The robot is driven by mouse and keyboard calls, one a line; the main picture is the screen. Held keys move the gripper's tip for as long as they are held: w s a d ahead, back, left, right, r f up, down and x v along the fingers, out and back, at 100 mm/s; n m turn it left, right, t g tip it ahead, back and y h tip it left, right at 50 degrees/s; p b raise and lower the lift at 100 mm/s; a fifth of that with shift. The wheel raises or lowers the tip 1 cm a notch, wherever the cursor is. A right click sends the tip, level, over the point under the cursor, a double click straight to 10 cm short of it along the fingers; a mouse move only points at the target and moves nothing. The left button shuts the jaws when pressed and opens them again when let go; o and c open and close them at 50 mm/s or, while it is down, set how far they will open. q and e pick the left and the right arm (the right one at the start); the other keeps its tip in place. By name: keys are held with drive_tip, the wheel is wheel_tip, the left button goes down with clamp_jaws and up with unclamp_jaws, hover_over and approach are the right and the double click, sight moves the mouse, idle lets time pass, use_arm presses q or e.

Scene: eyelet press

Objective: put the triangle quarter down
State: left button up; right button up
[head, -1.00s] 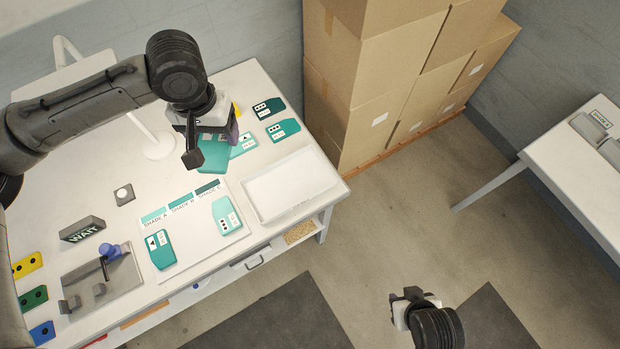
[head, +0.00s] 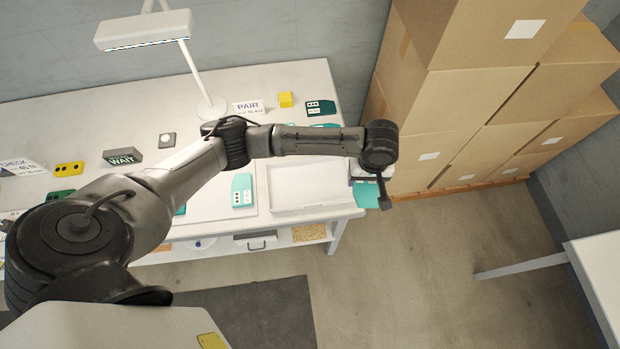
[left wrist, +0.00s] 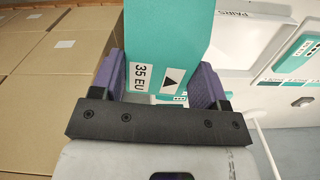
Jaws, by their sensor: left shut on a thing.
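The triangle quarter is a teal piece with a black triangle and a "35 EU" label. It fills the upper middle of the left wrist view (left wrist: 168,35), between the purple fingers of my left gripper (left wrist: 155,85), which is shut on it. In the head view the quarter (head: 368,196) shows below my left gripper (head: 366,178), near the table's right end and right of the white tray. How high it hangs is hard to tell. My right gripper is not in view.
The empty white tray (head: 310,185) lies at the table's right front. A teal quarter (head: 242,188) lies on the board left of it. Stacked cartons (head: 470,110) stand at right.

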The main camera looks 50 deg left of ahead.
use_arm(q)
drive_tip(key=shift+n, duration=0.9)
drive_tip(key=f, duration=0.1)
drive_tip(key=a+f, duration=0.1)
drive_tip(key=f, duration=0.1)
drive_tip(key=s+f, duration=0.1)
drive_tip(key=shift+a+f, duration=0.25)
drive_tip(key=shift+a, duration=0.1)
drive_tip(key=b, duration=0.1)
hover_over(328, 177)
wheel_tip(328, 177, down, 6)
drive_tip(key=shift+w+f, duration=0.1)
drive_tip(key=shift+f, duration=0.05)
drive_tip(key=shift+f+b, duration=0.3)
drive_tip(key=shift+f, duration=1.65)
drive_tip(key=shift+f, duration=0.2)
drive_tip(key=o, duration=0.9)
